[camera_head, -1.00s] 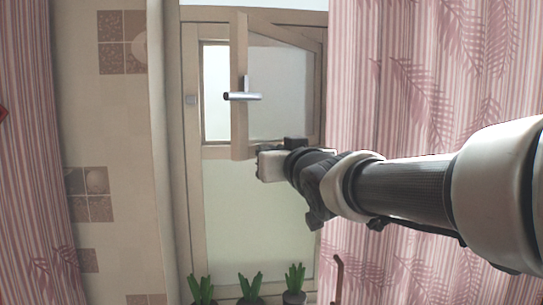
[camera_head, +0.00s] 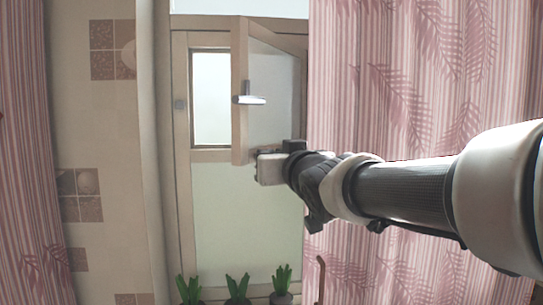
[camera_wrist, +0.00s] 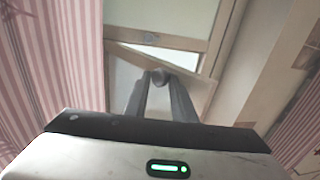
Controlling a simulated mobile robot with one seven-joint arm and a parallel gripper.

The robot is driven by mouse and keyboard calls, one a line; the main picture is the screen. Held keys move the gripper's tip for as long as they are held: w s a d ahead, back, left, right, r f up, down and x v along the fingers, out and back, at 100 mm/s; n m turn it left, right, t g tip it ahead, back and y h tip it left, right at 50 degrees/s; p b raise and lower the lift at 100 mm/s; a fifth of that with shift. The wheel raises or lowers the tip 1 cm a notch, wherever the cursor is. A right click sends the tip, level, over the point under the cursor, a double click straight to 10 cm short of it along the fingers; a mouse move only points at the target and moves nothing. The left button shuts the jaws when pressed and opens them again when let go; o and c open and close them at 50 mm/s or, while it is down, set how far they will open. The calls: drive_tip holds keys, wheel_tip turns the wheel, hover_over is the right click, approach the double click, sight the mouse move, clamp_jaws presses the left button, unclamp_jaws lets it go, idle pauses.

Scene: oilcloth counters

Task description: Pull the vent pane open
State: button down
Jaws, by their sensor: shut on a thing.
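The vent pane (camera_head: 272,118) is a small beige-framed glazed pane in the upper part of the window. It stands swung out, with its near frame edge toward me and a bright gap to its left. A silver lever handle (camera_head: 250,100) sits on that edge. My gripper (camera_head: 258,167) is at the pane's lower corner, below the handle. In the wrist view the gripper's two dark fingers (camera_wrist: 158,100) are closed around the pane's edge region, with a grey rounded piece (camera_wrist: 158,76) between their tips. The exact contact is partly hidden by the gripper body.
A pink striped curtain (camera_head: 400,75) hangs at the right, behind my arm, and another (camera_head: 30,180) at the far left. Several potted green plants (camera_head: 238,288) stand below the window. A tiled wall (camera_head: 105,130) is at the left. The lower fixed glass (camera_head: 235,215) is clear.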

drive_tip(key=c, duration=1.8)
unclamp_jaws()
drive_tip(key=shift+w+d+r+m, duration=0.15)
drive_tip(key=shift+w+d+r, duration=0.05)
drive_tip(key=shift+d, duration=0.35)
drive_tip(key=shift+w+d+r+m, duration=0.15)
drive_tip(key=shift+d, duration=0.35)
drive_tip(key=shift+o, duration=1.4)
drive_tip(key=shift+w+d+f+h, duration=0.1)
drive_tip(key=shift+w+d+h, duration=0.1)
drive_tip(key=shift+w+h, duration=0.1)
drive_tip(key=shift+s, duration=0.2)
drive_tip(key=b+v, duration=0.1)
drive_tip(key=v, duration=1.6)
drive_tip(key=shift+s+a+f+b, duration=0.25)
drive_tip(key=shift+a+f+b, duration=0.05)
drive_tip(key=shift+a+f, duration=0.1)
